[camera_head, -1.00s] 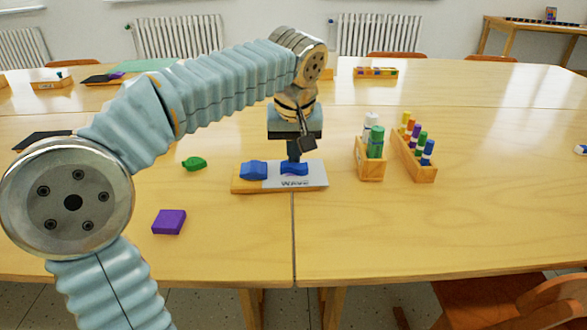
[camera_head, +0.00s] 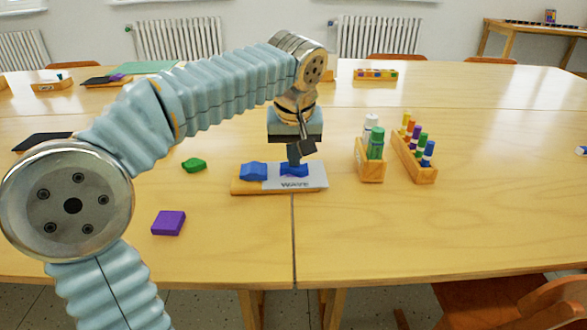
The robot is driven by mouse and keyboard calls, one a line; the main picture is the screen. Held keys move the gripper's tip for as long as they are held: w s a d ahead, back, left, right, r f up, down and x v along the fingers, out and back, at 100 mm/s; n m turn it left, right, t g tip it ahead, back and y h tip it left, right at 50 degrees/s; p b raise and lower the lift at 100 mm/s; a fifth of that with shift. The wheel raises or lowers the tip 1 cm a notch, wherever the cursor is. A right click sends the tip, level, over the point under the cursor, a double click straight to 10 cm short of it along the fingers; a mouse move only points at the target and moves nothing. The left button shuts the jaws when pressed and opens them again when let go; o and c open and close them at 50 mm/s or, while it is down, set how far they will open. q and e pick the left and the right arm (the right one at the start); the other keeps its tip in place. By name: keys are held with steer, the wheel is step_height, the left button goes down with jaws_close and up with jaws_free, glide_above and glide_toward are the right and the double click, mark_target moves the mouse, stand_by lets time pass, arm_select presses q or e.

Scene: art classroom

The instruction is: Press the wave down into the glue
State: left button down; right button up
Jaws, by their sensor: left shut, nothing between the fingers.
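A wooden board (camera_head: 242,187) lies on the table with a white card (camera_head: 313,178) on it, marked "WAVE". One blue wave-shaped piece (camera_head: 253,171) sits on the left part of the board. Another blue wave piece (camera_head: 294,170) sits on the white card, under my left gripper. My left gripper (camera_head: 295,162) points down and is shut and empty, its tips at the top of that piece. I cannot tell whether they touch it. No glue can be made out. My right gripper is not in view.
A green piece (camera_head: 194,165) and a purple block (camera_head: 168,223) lie left of the board. A wooden holder (camera_head: 371,173) with glue bottles and a rack (camera_head: 423,175) of coloured markers stand to the right. The table's front right is clear.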

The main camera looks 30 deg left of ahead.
arm_select(q)
steer(key=shift+r, duration=0.1)
step_height(320, 180, up, 2)
steer(key=shift+r+p, duration=0.25)
steer(key=shift+p, duration=1)
step_height(320, 180, up, 4)
steer(key=p, duration=0.4)
steer(key=shift+r, duration=0.15)
